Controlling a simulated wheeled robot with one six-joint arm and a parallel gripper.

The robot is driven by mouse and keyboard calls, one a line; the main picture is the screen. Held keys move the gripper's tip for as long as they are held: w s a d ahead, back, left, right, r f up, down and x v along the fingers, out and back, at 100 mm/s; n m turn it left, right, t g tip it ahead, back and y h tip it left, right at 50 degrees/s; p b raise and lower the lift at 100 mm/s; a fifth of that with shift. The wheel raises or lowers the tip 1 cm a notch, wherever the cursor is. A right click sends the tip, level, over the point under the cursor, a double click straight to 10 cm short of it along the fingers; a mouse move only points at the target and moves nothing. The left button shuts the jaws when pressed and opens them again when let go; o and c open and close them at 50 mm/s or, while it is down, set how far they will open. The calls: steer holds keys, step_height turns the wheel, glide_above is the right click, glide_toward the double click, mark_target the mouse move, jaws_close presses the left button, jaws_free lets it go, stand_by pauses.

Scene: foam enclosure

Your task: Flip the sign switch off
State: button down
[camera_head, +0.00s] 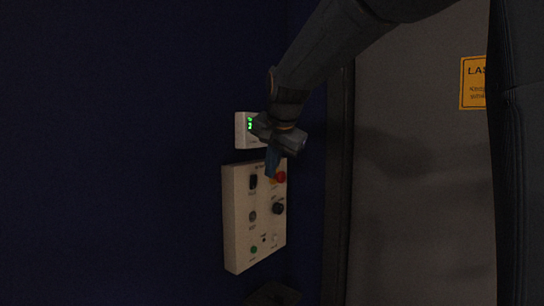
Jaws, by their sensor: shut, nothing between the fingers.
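A pale control box (236,219) is mounted on the dark blue wall, left of centre in the head view. It carries a black rocker switch (253,181) at the upper left, a red button (281,177) at the upper right and a dark knob (278,208) below that. The labels are too small to read, so I cannot tell which control is the sign switch. My gripper (271,173) points down, shut and empty, in front of the box's upper part, between the rocker and the red button. I cannot tell whether it touches the box.
A small white display unit (240,131) with green digits sits just above the box, partly hidden by my wrist. A grey door or panel (415,200) with a yellow sign (473,83) stands at the right. A dark object (272,294) lies below the box.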

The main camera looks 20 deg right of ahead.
mark_target(253, 182)
steer(key=shift+w+a+f+p, duration=0.3)
steer(key=shift+w+a+f, duration=0.1)
steer(key=shift+w, duration=0.55)
steer(key=shift+w+a+f+p, duration=0.35)
steer(key=shift+w+f, duration=0.05)
steer(key=shift+w, duration=0.5)
steer(key=shift+w+a+f+p, duration=0.3)
steer(key=shift+w+a+f, duration=0.1)
steer(key=shift+w, duration=0.55)
steer(key=shift+d+p, duration=0.1)
steer(key=shift+p, duration=0.2)
